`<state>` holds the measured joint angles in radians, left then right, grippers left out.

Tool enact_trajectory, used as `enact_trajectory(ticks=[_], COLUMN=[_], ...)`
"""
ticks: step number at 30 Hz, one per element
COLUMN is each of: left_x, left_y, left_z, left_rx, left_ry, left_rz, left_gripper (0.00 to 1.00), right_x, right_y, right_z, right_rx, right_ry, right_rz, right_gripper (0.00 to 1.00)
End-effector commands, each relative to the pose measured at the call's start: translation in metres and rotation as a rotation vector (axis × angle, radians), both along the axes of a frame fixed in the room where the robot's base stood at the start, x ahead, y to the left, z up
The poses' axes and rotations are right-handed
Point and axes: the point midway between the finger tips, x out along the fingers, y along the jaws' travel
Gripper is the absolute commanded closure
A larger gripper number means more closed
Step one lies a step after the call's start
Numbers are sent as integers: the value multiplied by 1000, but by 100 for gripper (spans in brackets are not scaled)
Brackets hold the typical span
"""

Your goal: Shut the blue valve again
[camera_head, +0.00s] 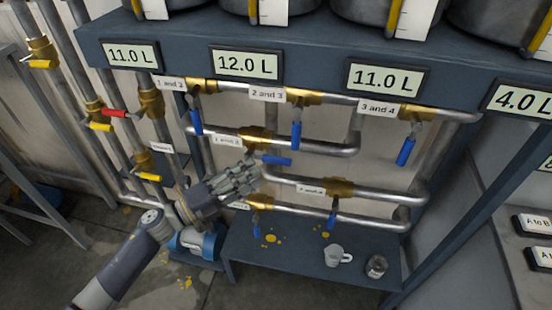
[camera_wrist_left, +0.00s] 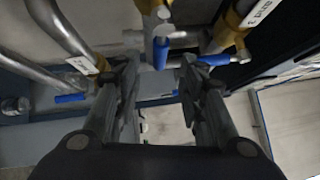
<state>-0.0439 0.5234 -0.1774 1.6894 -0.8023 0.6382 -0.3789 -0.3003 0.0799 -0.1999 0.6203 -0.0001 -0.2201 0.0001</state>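Several brass valves with blue lever handles sit on the pipes under the tank shelf. The blue handle (camera_head: 277,160) just beyond my left gripper points sideways to the right, roughly along its pipe. The other blue handles, such as those under "1 and 2" (camera_head: 196,122), "2 and 3" (camera_head: 296,135) and "3 and 4" (camera_head: 405,151), hang down. My left gripper (camera_head: 257,174) is close to the sideways handle. In the left wrist view its fingers (camera_wrist_left: 159,64) are apart, with a blue handle (camera_wrist_left: 161,53) showing in the gap; I cannot tell if they touch it. My right gripper is not in view.
Two lower blue handles (camera_head: 333,219) (camera_head: 256,226) hang above a low bench (camera_head: 290,255) with a white mug (camera_head: 336,256), a jar (camera_head: 376,266) and yellow spots. Yellow and red handles (camera_head: 112,113) are at the left. Pipes crowd around my left gripper.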

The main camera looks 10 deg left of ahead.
Motion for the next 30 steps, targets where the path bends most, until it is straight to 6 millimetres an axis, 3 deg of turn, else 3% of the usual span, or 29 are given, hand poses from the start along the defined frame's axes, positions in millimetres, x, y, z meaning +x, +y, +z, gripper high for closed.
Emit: enact_trajectory(ticks=[6, 12, 25, 30], left_x=[30, 49, 55, 55], left_y=[-32, -52, -60, -59], left_z=[10, 12, 11, 11], left_rx=[-5, -5, -3, -3], left_ry=[1, 2, 3, 3], left_rz=[2, 3, 2, 2], left_gripper=[63, 63, 63, 100], right_x=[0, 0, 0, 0], right_y=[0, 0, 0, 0], right_z=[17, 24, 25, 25], right_rx=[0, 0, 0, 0], right_ry=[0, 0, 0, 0], right_rz=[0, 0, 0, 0], right_gripper=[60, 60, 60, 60])
